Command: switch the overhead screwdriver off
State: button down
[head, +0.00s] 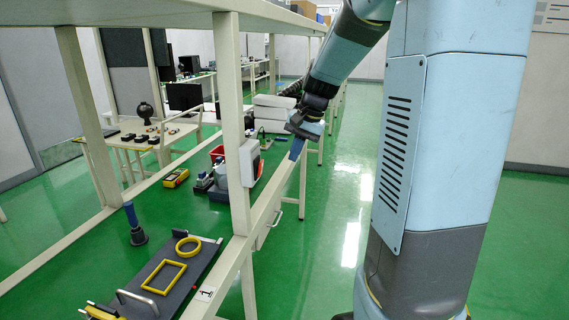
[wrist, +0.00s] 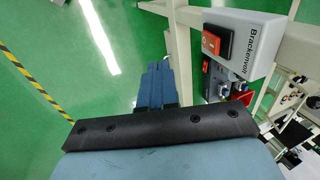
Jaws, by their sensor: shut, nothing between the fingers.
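A light grey switch box (head: 249,162) is fixed to a bench upright in the head view. The wrist view shows this box (wrist: 247,40), lettered "Brackenvolt", with an orange-red rocker (wrist: 210,43) in a black frame on its side. Which way the rocker is pressed I cannot tell. My gripper (head: 296,149) has blue fingers, shut and empty, to the right of the box in the head view. In the wrist view my gripper (wrist: 153,74) is left of the rocker, apart from it. A blue tool with a dark wide end (head: 134,224) is upright at the bench; I cannot tell whether it is the screwdriver.
A dark board (head: 205,262) with yellow frames lies on the bench. A yellow meter (head: 175,178) and a red bin (head: 217,154) are farther back. The bench uprights and front rail (head: 262,212) stand close to the box. Green floor is clear to the right.

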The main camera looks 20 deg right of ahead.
jog(key=shift+s+d+r, duration=0.2)
jog(key=shift+d+r, duration=0.1)
jog(key=shift+r, duration=0.15)
jog(key=shift+s+d+r, duration=0.15)
jog(key=shift+d+r, duration=0.1)
jog(key=shift+r, duration=0.15)
jog(key=shift+s, duration=0.1)
jog(key=s+a+r+n+t+h, duration=0.1)
jog(key=s+a+r+n, duration=0.1)
jog(key=s, duration=0.9)
jog(key=s+a+r+n+t+h, duration=0.1)
jog(key=s+a+n, duration=0.3)
jog(key=s, duration=0.8)
jog(key=shift+s+a+r+n+t+h, duration=0.2)
jog(key=shift+r+n+t+h, duration=0.25)
jog(key=shift+t, duration=0.35)
jog(key=shift+f, duration=0.1)
